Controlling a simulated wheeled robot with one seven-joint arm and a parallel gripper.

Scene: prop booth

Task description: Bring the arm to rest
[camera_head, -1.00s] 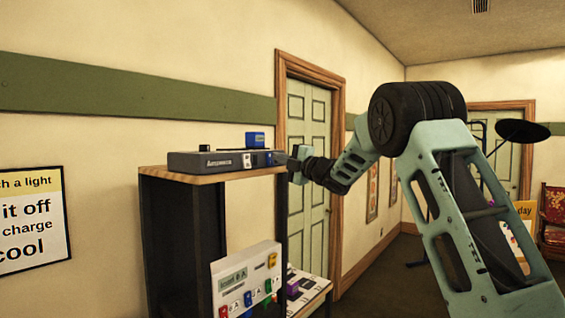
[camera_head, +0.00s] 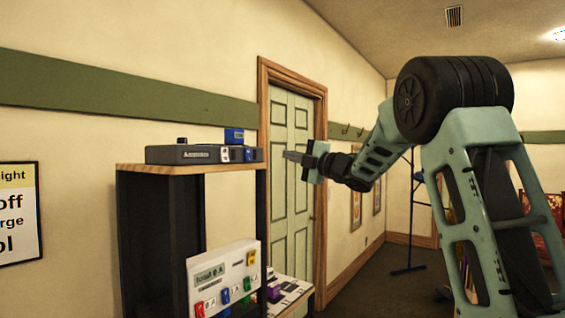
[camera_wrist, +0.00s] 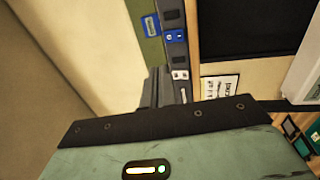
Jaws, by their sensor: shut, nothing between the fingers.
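My arm is stretched out over the floor in the head view, bent at a large black joint. My gripper (camera_head: 291,156) is at the arm's left end, just right of the shelf unit's top. Its fingers are together with nothing between them and point left. A gap shows between them and the dark grey device (camera_head: 185,155) on the shelf top. In the wrist view the gripper's dark fingers (camera_wrist: 155,88) show above the green gripper body, close to the device's row of switches in the picture.
The shelf unit (camera_head: 160,168) has a wooden top and dark sides. A blue block (camera_head: 234,135) sits at the device's back. Below, a white panel (camera_head: 222,278) carries coloured switches. A green door (camera_head: 291,185) stands behind the gripper. A thin dark blue stand (camera_head: 412,210) is farther back.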

